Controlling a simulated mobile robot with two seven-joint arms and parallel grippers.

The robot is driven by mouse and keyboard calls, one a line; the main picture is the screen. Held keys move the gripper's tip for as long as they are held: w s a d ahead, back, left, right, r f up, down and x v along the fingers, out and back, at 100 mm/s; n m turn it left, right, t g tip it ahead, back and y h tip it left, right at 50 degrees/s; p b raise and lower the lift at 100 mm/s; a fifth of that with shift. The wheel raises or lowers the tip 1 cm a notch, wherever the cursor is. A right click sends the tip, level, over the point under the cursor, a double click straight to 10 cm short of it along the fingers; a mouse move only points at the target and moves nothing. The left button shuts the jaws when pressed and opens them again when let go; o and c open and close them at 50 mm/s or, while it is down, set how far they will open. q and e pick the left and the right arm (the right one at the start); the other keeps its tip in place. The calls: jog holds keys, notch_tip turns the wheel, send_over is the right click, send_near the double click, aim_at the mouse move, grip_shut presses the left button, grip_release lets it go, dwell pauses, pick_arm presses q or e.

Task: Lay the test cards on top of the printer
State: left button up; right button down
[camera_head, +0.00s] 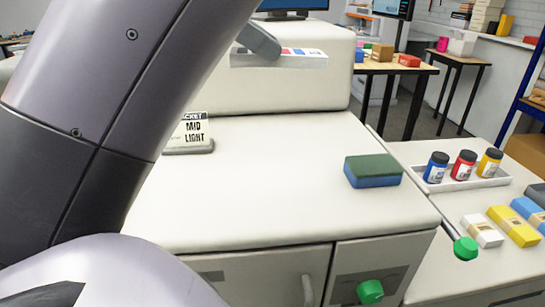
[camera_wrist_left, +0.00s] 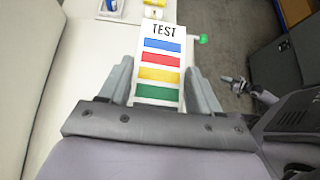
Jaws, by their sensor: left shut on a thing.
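The printer is the large white machine, with a raised back body (camera_head: 300,92) and a lower flat front surface (camera_head: 270,200). The test cards (camera_head: 300,60), a white block with coloured stripes, are between the fingers of my left gripper (camera_head: 264,42), in front of the raised body in the head view. In the left wrist view the test cards (camera_wrist_left: 160,70) show the word TEST and blue, red, yellow and green stripes, with a finger of my left gripper (camera_wrist_left: 160,88) on either side. My arm hides the printer's left part. My right gripper (camera_wrist_left: 250,90) shows small over the floor.
A green-and-blue sponge (camera_head: 373,170) lies on the front surface. Right of the printer, a tray (camera_head: 460,185) holds three jars, with coloured blocks (camera_head: 512,225) nearby. Green knobs (camera_head: 370,291) stick out in front.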

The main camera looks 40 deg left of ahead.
aim_at(261, 175)
pick_arm(q)
jog(key=shift+s+f, duration=0.25)
jog(key=shift+f, duration=0.2)
notch_tip(261, 175, down, 20)
jog(key=shift+r+b, duration=0.2)
jog(key=shift+b, duration=0.65)
jog(key=shift+f, duration=0.2)
jog(key=o, duration=1.3)
jog(key=shift+o, duration=0.2)
jog(key=shift+r, duration=0.2)
jog(key=v, duration=1.2)
jog(key=shift+s+f, duration=0.15)
jog(key=shift+f, duration=0.05)
